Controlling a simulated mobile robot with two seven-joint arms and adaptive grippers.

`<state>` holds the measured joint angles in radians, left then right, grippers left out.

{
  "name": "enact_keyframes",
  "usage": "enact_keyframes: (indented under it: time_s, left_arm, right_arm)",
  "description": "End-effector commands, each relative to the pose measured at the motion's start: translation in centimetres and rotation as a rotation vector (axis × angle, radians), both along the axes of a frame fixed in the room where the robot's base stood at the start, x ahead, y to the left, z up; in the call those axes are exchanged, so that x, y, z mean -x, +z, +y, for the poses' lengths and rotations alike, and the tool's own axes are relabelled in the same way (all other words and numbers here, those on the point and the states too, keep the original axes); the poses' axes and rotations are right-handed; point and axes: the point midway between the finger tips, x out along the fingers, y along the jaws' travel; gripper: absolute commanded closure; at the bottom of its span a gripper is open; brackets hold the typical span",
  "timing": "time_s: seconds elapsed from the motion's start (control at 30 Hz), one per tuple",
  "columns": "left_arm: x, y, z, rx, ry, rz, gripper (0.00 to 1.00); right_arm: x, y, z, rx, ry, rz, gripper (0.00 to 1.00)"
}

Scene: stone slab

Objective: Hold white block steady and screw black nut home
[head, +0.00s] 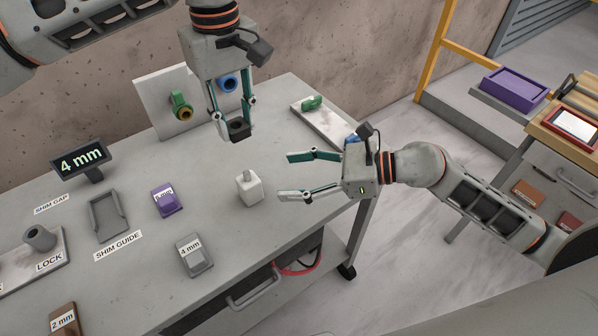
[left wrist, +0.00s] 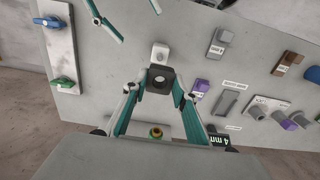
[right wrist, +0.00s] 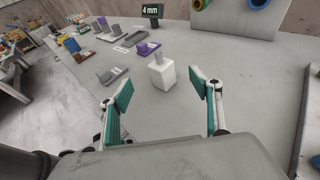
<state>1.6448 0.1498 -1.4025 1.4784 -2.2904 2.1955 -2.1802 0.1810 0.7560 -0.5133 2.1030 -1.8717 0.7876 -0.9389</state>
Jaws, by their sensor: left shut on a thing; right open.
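The white block (head: 249,190) stands upright on the grey table, with a light grey stud rising from its top. It shows in the right wrist view (right wrist: 161,76) ahead of my right gripper, between the fingers' lines but beyond the tips. The black nut (head: 238,129) is a square dark piece with a round hole. My left gripper (head: 233,128) is shut on it, holding it above the table behind the block; the left wrist view shows the nut (left wrist: 160,79) between the fingertips. My right gripper (head: 298,174) is open and empty, to the right of the block.
A 4 mm display (head: 81,158), a shim guide (head: 107,216), a purple shim (head: 166,200) and a grey 4 mm shim (head: 193,255) lie left of the block. A white panel (head: 155,100) with coloured fittings stands behind. A plate with a green handle (head: 312,103) lies at the back right.

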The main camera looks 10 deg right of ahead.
Motion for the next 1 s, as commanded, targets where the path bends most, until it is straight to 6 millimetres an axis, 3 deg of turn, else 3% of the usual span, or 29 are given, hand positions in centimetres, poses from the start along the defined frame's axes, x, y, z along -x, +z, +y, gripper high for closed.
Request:
enact_keyframes:
  time_s: [0.5, 0.7, 1.0]
  left_arm:
    - [0.0, 0.0, 0.0, 0.0, 0.0, 0.0, 0.98]
    - [0.0, 0.0, 0.0, 0.0, 0.0, 0.0, 0.98]
    - [0.0, 0.0, 0.0, 0.0, 0.0, 0.0, 0.98]
  right_arm:
    - [-3.1, -2.4, 7.7, -0.006, -0.001, 0.001, 0.37]
    - [-3.9, -3.0, 9.3, -0.005, -0.001, 0.003, 0.37]
    - [-4.1, -3.2, 9.8, -0.003, -0.001, 0.003, 0.37]
